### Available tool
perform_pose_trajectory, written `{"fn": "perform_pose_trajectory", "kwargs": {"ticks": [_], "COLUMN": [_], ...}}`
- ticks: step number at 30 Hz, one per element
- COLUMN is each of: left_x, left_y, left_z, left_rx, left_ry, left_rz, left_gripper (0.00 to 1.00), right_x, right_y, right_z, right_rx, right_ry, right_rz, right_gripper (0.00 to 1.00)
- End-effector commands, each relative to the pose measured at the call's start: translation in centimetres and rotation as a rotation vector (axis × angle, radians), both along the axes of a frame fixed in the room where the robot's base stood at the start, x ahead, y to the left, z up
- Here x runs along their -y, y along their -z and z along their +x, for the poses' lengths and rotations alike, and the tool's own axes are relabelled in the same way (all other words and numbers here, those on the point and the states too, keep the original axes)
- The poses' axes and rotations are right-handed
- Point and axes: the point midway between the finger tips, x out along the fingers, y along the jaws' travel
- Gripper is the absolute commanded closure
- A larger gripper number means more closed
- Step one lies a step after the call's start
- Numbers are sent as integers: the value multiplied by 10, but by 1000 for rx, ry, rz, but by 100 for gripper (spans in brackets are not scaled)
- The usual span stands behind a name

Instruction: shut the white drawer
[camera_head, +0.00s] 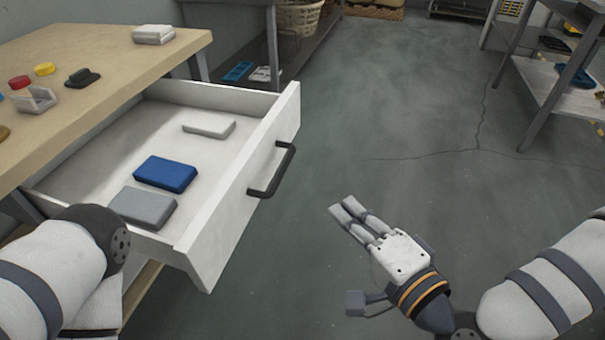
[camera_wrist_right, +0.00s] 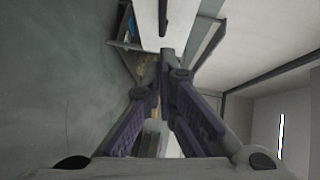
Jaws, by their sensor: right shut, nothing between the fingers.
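The white drawer (camera_head: 243,195) is pulled far out from under the wooden table in the head view. Its dark handle (camera_head: 272,170) is on the front panel, facing right. Inside lie a blue block (camera_head: 165,173), a grey block (camera_head: 143,206) and a pale flat piece (camera_head: 209,126). My right gripper (camera_head: 347,208) is shut and empty, to the right of the drawer front and apart from it. In the right wrist view its fingers (camera_wrist_right: 160,100) show close up, with a white panel and dark bar beyond. My left arm comes in at lower left; its gripper is not visible.
The wooden tabletop (camera_head: 90,60) above the drawer carries several small items, including a red one (camera_head: 19,82) and a white block (camera_head: 153,34). A metal shelf (camera_head: 550,80) stands at the right. The floor (camera_head: 400,110) between is clear.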

Motion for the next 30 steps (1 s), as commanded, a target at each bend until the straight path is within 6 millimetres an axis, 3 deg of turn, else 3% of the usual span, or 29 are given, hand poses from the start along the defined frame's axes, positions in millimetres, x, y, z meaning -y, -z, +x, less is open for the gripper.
{"fn": "perform_pose_trajectory", "kwargs": {"ticks": [11, 18, 30], "left_x": [0, 0, 0], "left_y": [4, 4, 4], "left_z": [-2, -2, -2], "left_rx": [-5, -5, -5], "left_ry": [0, 0, 0], "left_rz": [0, 0, 0], "left_gripper": [69, 69, 69], "right_x": [-37, -69, -74], "right_y": [12, 19, 20], "right_z": [72, 81, 82], "right_rx": [-1, -3, -4], "right_ry": [-1, -3, 0], "right_rz": [-1, -1, -2], "right_gripper": [100, 100, 100]}}
